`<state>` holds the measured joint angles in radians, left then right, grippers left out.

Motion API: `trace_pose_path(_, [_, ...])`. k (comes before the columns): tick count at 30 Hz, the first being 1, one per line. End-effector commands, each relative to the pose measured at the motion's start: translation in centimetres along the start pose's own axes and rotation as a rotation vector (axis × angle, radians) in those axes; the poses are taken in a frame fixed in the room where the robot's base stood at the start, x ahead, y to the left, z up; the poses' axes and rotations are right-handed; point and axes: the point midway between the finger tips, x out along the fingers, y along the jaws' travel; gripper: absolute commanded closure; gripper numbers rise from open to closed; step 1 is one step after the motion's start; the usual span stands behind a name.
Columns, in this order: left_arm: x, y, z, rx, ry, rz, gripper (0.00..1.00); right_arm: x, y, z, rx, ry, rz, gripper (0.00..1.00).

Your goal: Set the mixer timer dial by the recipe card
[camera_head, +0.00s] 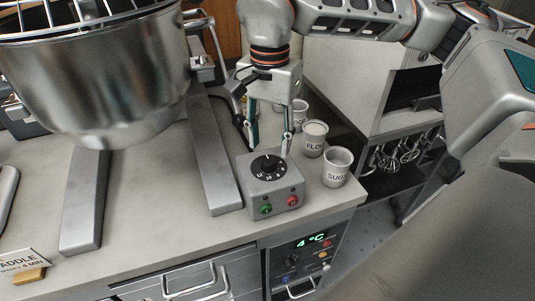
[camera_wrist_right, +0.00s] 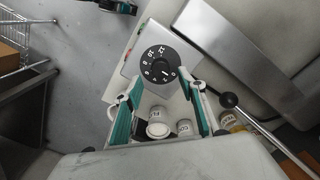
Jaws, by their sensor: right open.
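The mixer timer dial (camera_head: 266,165) is a round black knob with white numbers on top of a grey control box (camera_head: 272,188). A short white mark shows on it; I cannot tell which number it indicates. The dial also shows in the right wrist view (camera_wrist_right: 165,55). My right gripper (camera_head: 267,150) is open and points down, its fingers just above and behind the dial in the head view. In the wrist view, the dial lies just beyond its fingertips (camera_wrist_right: 160,82). The recipe card (camera_head: 22,262) at lower left reads "…ADDLE" and "4 MIN", partly cut off. My left gripper is out of view.
The steel mixer bowl (camera_head: 95,85) stands left of the box, beside a long metal mixer foot (camera_head: 212,160). White labelled cups, including the flour cup (camera_head: 314,140) and sugar cup (camera_head: 336,168), stand close on the right. Bare counter (camera_head: 150,215) lies between the mixer feet.

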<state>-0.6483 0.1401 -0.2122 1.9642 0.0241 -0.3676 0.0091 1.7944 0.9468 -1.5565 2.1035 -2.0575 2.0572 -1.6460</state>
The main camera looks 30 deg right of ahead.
Motion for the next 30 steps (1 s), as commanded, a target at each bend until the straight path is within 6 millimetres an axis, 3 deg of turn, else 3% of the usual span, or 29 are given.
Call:
trace_pose_path(3, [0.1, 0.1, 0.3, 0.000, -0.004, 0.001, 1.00, 2.1, 0.0, 0.0, 0.000, -0.002, 0.003, 0.60])
trace_pose_path(9, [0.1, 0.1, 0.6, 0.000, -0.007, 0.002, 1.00, 4.2, 0.0, 0.1, 0.000, -0.002, 0.001, 0.60])
trace_pose_path(20, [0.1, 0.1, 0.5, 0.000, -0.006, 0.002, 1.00, 4.7, -0.1, 0.1, 0.000, -0.001, -0.001, 0.60])
trace_pose_path(25, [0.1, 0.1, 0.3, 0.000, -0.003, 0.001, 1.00, 4.7, -0.1, 0.1, 0.000, -0.001, -0.001, 0.98])
trace_pose_path(30, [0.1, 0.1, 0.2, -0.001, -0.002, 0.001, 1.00, 4.7, -0.1, 0.1, 0.002, -0.002, -0.001, 0.98])
